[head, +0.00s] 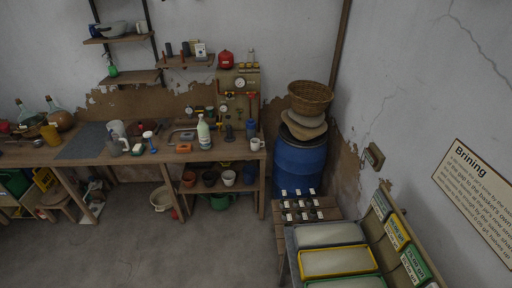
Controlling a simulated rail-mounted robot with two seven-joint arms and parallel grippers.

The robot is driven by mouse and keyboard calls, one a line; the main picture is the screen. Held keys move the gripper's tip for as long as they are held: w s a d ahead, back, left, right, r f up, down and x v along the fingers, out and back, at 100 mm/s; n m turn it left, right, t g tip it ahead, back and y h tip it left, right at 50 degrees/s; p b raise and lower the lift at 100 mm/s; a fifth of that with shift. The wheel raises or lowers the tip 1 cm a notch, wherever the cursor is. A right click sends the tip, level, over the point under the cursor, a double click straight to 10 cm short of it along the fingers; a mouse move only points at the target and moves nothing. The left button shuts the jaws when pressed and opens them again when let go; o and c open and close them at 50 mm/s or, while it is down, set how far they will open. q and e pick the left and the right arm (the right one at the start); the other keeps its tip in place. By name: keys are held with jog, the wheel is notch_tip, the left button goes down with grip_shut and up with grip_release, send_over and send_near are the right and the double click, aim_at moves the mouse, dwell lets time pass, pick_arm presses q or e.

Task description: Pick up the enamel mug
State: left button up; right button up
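A small white mug (256,144), which looks like the enamel mug, stands upright at the right end of the wooden workbench (180,155). Its handle appears to be on its right side. A larger pale jug-like vessel (117,129) stands further left on the bench. Neither of my grippers shows in the head view, and nothing is seen touching the mug.
A white bottle (203,133) stands left of the mug. A blue barrel (299,165) topped with a wicker basket (311,95) stands to the right. A low stand (303,222) and trays (336,262) fill the lower right. The grey floor (150,255) before the bench is open.

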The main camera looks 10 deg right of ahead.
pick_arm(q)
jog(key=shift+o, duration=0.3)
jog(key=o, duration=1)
